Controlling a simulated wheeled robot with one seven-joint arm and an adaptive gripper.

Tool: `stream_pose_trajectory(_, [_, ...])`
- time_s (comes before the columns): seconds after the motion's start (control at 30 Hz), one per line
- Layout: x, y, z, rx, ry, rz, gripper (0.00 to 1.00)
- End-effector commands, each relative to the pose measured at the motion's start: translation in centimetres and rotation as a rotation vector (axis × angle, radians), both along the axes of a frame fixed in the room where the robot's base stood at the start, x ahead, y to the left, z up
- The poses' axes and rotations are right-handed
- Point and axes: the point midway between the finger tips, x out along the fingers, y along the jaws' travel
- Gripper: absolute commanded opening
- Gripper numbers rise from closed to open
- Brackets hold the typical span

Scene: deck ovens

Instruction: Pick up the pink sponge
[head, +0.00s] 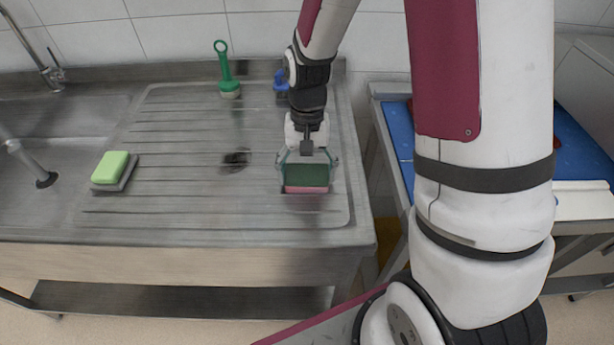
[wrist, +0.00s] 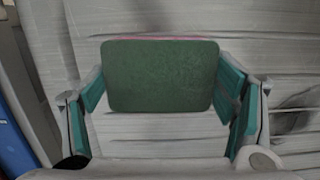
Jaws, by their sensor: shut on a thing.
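The pink sponge (head: 306,188) has a dark green top layer and a pink lower layer. It is at the right part of the ribbed steel drainboard in the head view. In the wrist view its green face (wrist: 160,76) fills the middle, with a thin pink edge along the top. My gripper (head: 307,163) is above the sponge with one finger at each side. In the wrist view the teal finger pads of my gripper (wrist: 163,88) press against its left and right ends. Whether the sponge's underside touches the drainboard I cannot tell.
A light green sponge (head: 112,168) lies on the left of the drainboard (head: 180,205). A green brush (head: 226,72) and a blue item (head: 281,84) are at the back. A sink (head: 40,150) is at far left. A blue surface (head: 399,130) stands right, across a gap.

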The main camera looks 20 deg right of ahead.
Motion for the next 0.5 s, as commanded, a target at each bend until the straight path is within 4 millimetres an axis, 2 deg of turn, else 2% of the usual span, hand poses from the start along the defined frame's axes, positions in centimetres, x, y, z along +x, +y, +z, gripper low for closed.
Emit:
stream_pose_trajectory(0.27, [0.0,0.0,0.3,0.000,-0.001,0.000,0.69])
stream_pose_trajectory(0.5, [0.1,0.0,2.6,-0.001,-0.004,0.001,0.69])
